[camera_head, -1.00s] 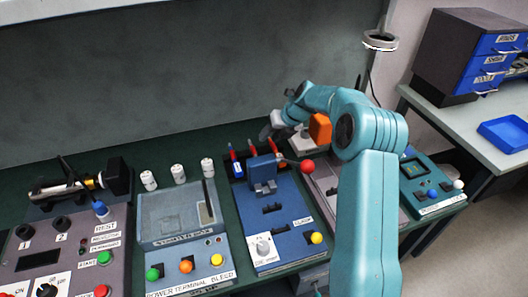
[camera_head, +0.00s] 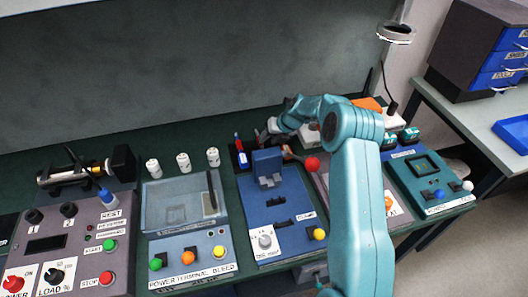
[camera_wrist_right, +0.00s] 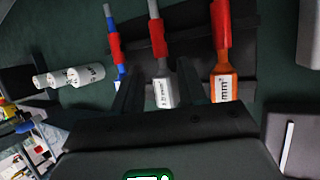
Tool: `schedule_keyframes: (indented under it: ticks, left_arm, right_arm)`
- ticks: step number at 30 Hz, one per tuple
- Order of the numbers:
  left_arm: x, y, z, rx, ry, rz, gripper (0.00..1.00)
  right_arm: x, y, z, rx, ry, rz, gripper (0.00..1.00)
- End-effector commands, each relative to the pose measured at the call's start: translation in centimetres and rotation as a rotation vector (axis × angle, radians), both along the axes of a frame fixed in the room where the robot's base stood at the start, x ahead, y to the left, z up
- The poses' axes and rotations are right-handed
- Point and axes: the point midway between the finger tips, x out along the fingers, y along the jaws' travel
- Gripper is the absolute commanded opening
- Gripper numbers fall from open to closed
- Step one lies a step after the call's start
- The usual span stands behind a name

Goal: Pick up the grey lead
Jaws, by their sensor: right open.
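The grey lead (camera_wrist_right: 157,39) shows in the right wrist view, with a red sleeve and a white printed tag at its lower end. It lies between a blue lead (camera_wrist_right: 112,38) and an orange lead (camera_wrist_right: 221,60). My right gripper (camera_wrist_right: 160,72) is open, its dark fingers on either side of the grey lead's lower part. I cannot tell whether they touch it. In the head view my right gripper (camera_head: 268,136) is over the lead holder, hiding the grey lead, while the blue lead (camera_head: 240,152) shows to its left. My left gripper is not in view.
A blue press unit (camera_head: 277,218) with a red-knobbed lever (camera_head: 312,163) stands in front of the leads. Several white cylinders (camera_head: 183,162) stand to the left. A grey control panel (camera_head: 75,240) is at far left. A lamp (camera_head: 396,33) rises behind the arm.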

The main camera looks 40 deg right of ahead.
Motion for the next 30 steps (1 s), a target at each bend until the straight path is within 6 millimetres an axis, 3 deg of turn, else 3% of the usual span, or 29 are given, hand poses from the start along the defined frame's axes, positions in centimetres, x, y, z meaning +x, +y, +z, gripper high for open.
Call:
schedule_keyframes:
  ticks: [7,16,17,20,21,30]
  left_arm:
    - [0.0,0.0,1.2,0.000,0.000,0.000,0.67]
    - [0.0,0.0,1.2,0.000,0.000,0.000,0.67]
    - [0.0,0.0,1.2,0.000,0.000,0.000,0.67]
    - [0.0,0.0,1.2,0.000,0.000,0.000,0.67]
    - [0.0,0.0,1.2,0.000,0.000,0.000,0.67]
    - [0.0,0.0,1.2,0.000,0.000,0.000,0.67]
  right_arm:
    - [1.6,0.8,-3.5,0.002,0.003,0.001,0.42]
    - [2.1,0.7,-4.2,0.001,0.001,0.000,0.42]
    - [2.1,0.7,-4.2,0.001,0.002,0.000,0.38]
    - [2.1,0.7,-4.2,0.001,0.002,0.000,0.06]
    - [2.1,0.7,-4.2,0.001,0.002,0.000,0.00]
    - [2.1,0.7,-4.1,0.001,0.002,0.000,0.00]
